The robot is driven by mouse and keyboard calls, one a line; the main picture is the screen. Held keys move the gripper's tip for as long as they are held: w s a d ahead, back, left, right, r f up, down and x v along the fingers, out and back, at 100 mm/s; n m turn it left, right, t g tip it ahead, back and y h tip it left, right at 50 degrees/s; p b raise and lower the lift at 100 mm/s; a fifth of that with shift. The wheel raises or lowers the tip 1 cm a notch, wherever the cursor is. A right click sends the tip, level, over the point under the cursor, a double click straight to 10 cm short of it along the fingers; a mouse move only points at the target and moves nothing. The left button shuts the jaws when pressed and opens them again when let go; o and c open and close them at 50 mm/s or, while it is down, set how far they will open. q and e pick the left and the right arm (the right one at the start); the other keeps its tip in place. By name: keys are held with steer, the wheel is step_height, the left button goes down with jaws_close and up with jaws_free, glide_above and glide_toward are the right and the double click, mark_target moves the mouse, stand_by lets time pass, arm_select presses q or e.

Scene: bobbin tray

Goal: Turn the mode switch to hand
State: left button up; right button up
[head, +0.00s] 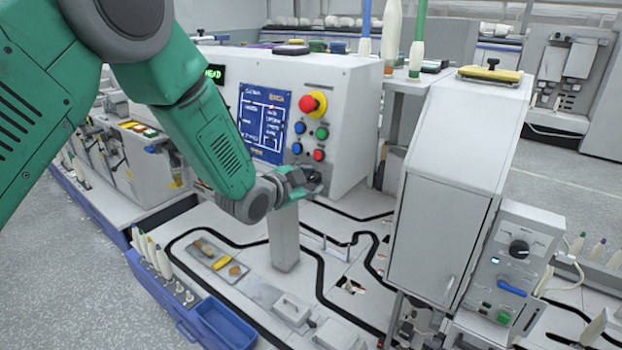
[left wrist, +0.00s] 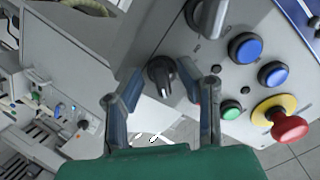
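A black rotary knob (left wrist: 161,74) on the grey control panel shows between the two fingers of my left gripper (left wrist: 161,92) in the left wrist view. The fingers are spread, with a visible gap on each side of the knob. In the head view my left gripper (head: 302,183) is at the lower part of the panel face, below the buttons, and mostly hides this knob. A second dark rotary control (left wrist: 194,13) is cut by the top edge of the left wrist view. The knob's markings are too small to read. My right gripper is in neither view.
Close to the gripper are blue buttons (left wrist: 245,47), a green button (left wrist: 230,109) and a red emergency stop (left wrist: 290,127). A blue screen (head: 264,122) is beside the buttons. A grey cabinet (head: 440,225) and a box with another black knob (head: 519,249) stand to the right.

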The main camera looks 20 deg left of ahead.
arm_select(q)
steer(key=shift+a, duration=0.15)
jaws_close()
steer(key=shift+n, duration=0.3)
steer(key=n, duration=0.3)
steer(key=shift+f, duration=0.1)
steer(key=n, duration=0.3)
steer(key=shift+n+b, duration=0.4)
steer(key=n+b, duration=0.1)
steer(key=n, duration=0.4)
steer(key=shift+h, duration=0.3)
steer(key=shift+n+b, duration=1.15)
steer(key=shift+n, duration=1.25)
